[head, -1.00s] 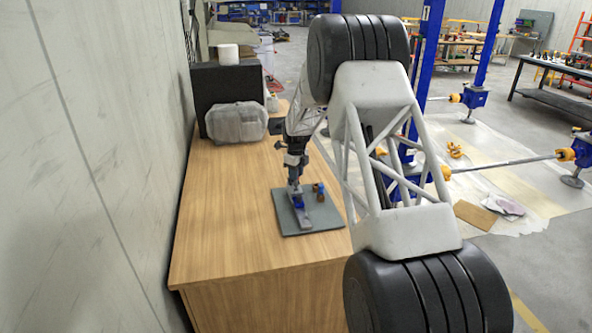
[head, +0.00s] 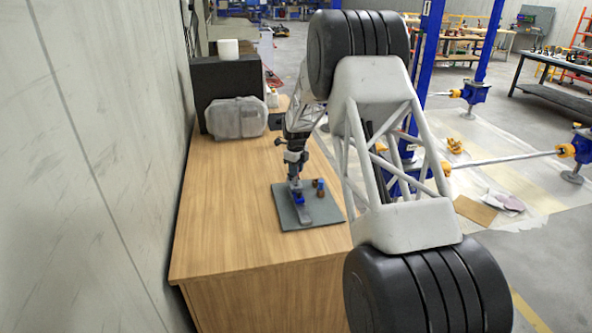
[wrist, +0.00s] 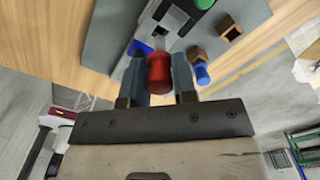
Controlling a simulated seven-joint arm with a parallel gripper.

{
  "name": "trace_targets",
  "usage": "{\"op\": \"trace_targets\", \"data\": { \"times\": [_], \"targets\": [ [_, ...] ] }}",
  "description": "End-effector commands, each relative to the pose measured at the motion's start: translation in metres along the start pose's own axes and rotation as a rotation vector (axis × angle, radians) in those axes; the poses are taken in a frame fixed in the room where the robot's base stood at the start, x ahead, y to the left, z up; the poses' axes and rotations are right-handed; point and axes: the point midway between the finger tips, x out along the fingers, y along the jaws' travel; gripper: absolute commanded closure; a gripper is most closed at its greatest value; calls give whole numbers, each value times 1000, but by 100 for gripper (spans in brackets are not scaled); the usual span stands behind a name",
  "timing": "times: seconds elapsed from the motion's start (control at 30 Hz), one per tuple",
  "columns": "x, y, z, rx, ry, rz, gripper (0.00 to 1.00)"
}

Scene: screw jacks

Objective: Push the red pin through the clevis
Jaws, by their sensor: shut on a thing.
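My gripper (wrist: 160,84) is shut on the red pin (wrist: 159,73). The pin's rounded red end shows between the two grey fingers in the wrist view. Just beyond it is the grey and black clevis (wrist: 172,22), with a dark square opening near the pin. I cannot tell whether the pin's tip is in the clevis, as its far end is hidden. In the head view my gripper (head: 295,184) points down over the clevis fixture (head: 303,214) on the grey mat (head: 326,213); the red pin cannot be made out there.
A blue part (wrist: 141,47) sits left of the pin in the wrist view. To the right are a brown hollow block (wrist: 229,28) and a blue cylinder (wrist: 203,75) by another brown block. A grey case (head: 236,118) stands farther back; much of the wooden bench (head: 225,215) is clear.

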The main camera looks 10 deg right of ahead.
Motion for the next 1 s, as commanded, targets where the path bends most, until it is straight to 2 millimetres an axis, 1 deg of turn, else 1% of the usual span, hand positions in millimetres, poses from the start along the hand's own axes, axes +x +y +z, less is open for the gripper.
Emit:
{"op": "trace_targets", "data": {
  "times": [0.47, 1.0],
  "targets": [
    [1, 0, 0, 0, 0, 0, 98],
    [10, 0, 0, 0, 0, 0, 98]
  ]
}}
